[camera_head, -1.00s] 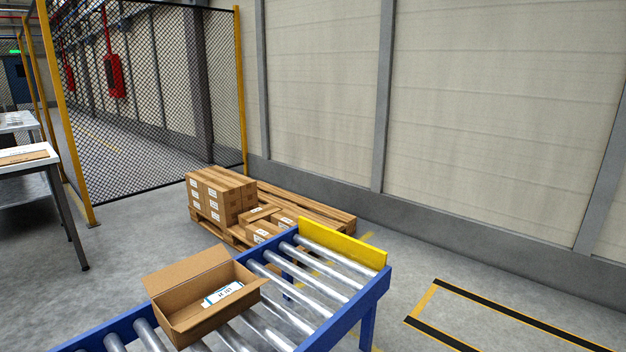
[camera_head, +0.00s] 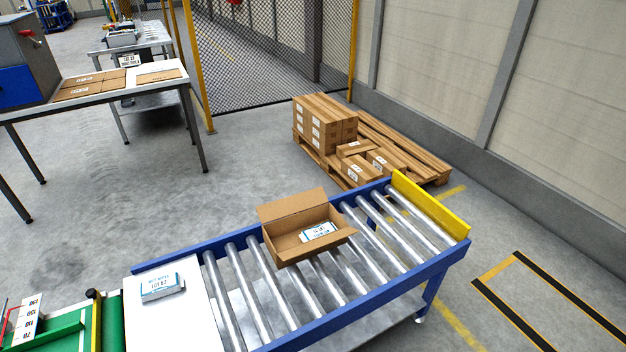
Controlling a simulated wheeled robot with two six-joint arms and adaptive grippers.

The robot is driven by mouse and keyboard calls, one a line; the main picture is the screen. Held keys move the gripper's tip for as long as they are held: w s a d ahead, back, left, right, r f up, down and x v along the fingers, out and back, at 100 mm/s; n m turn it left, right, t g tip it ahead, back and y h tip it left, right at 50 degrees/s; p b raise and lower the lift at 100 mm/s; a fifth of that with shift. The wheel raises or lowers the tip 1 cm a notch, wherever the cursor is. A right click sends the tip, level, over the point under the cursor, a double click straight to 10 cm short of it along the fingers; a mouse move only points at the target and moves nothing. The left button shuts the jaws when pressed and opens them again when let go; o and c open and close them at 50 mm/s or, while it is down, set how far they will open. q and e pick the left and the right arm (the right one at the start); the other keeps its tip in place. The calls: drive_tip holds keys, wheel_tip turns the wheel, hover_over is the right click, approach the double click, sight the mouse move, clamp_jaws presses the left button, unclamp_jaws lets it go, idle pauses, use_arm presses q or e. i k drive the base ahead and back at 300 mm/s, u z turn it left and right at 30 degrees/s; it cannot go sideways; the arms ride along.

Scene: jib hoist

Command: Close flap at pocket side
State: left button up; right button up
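An open cardboard box (camera_head: 283,247) sits on the metal rollers of the blue-framed conveyor. One flap (camera_head: 291,207) stands up and leans outward along its far side. A white packet with blue print (camera_head: 318,232) lies inside, toward the right. The front and side walls are upright, and I cannot tell whether other flaps are folded. Neither of my grippers is in view.
A white plate (camera_head: 172,318) with a white-and-blue packet (camera_head: 162,287) adjoins the conveyor's left end. A yellow end stop (camera_head: 431,205) closes its right end. A pallet of cartons (camera_head: 326,125) stands behind. A table with flat cardboard (camera_head: 92,84) is at upper left.

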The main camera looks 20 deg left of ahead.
sight(284, 206)
drive_tip(key=z, duration=1.2)
drive_tip(key=i, duration=4.65)
drive_tip(key=u, duration=2.95)
drive_tip(key=i, duration=1.9)
drive_tip(key=u, duration=2.3)
